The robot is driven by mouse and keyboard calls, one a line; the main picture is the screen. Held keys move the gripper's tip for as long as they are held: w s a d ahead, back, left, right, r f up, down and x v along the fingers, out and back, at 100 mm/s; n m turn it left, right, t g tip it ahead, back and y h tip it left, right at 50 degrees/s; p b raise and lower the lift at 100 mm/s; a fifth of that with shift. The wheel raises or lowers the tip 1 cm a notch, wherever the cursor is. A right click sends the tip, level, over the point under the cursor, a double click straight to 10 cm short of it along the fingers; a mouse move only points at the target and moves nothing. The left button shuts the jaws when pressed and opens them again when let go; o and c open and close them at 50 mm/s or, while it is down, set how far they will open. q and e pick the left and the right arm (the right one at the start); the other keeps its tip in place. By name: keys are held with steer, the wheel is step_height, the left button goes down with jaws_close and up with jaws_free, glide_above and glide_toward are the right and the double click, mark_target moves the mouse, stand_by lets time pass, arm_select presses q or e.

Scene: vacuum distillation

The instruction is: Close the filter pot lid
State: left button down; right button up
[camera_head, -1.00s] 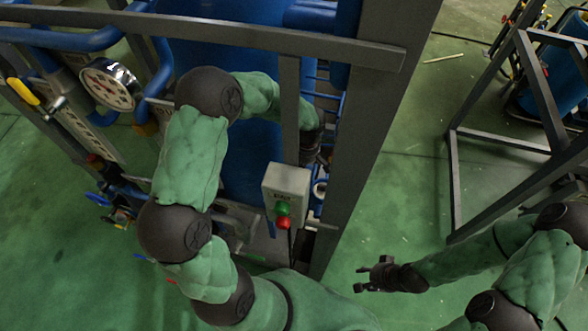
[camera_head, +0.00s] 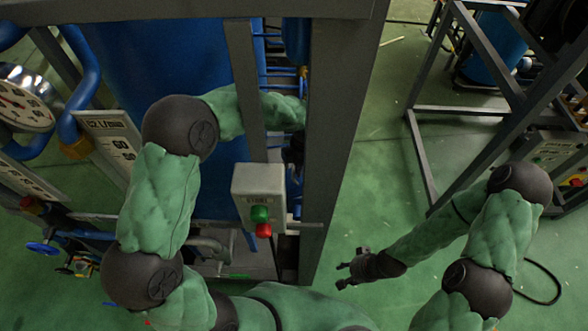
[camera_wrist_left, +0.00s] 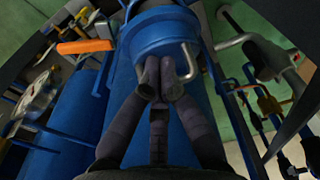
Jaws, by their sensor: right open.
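The blue filter pot lid (camera_wrist_left: 155,35) fills the upper middle of the left wrist view, with a bent metal handle (camera_wrist_left: 192,62) at its right side. My left gripper (camera_wrist_left: 160,78) is in front of the lid's lower edge, its fingertips close together next to the handle. Whether part of the handle is between them is hidden. In the head view the left gripper is mostly hidden behind a grey post; only a dark part of it shows. My right gripper (camera_head: 345,269) is open and empty over the green floor.
Grey frame posts (camera_head: 335,120) stand close to my left arm. A control box (camera_head: 259,194) with green and red buttons hangs beside it. A gauge (camera_head: 22,106) and blue pipes are at the left. The floor between the frames is clear.

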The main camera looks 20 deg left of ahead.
arm_select(q)
steer(key=shift+d+f, duration=0.15)
steer(key=shift+d, duration=0.1)
steer(key=shift+w, duration=0.1)
stand_by(0.3)
step_height(320, 180, up, 8)
steer(key=shift+d+f, duration=0.25)
steer(key=shift+d, duration=0.1)
